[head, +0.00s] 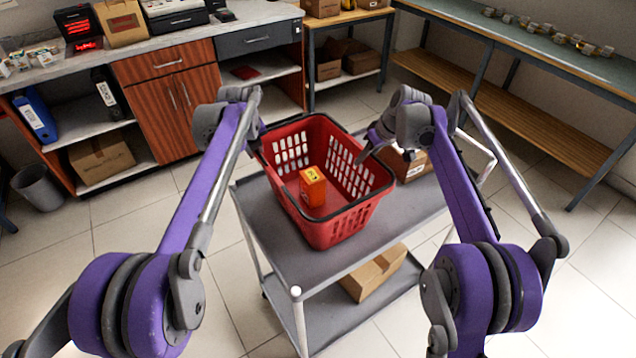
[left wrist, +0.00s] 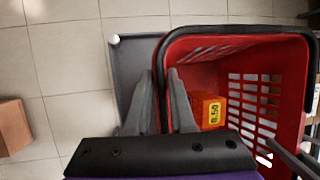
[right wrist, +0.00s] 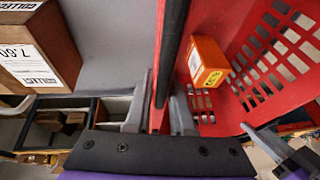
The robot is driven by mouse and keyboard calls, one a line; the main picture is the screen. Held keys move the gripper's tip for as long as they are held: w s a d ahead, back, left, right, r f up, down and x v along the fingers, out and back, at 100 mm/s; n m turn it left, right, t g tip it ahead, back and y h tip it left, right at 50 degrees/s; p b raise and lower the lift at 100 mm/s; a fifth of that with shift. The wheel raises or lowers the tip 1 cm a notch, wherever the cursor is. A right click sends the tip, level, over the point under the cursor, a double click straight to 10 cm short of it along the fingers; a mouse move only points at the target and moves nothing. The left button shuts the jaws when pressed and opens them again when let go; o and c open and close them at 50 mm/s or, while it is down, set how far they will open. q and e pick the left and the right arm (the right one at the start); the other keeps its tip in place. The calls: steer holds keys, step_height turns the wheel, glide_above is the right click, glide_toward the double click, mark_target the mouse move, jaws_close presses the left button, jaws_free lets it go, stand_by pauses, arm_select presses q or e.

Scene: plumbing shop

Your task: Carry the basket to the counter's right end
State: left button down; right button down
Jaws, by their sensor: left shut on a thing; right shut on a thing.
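A red basket (head: 340,230) with a dark handle along its rim stands upright on the top shelf of a grey cart (head: 262,222). An orange box (head: 312,190) with a yellow label lies inside it. My left gripper (head: 258,143) is shut on the basket's left rim; the left wrist view shows the fingers (left wrist: 165,85) either side of the red wall. My right gripper (head: 366,150) is shut on the opposite rim, also seen in the right wrist view (right wrist: 160,95). The counter (head: 205,38) stands behind, at upper left; its right end meets a lower shelf unit.
A cardboard box (head: 415,165) sits on the cart right of the basket, and another (head: 374,274) on its lower shelf. A workbench (head: 520,50) runs along the right. Tiled floor around the cart is clear.

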steer(key=shift+r, duration=0.1)
stand_by(0.3)
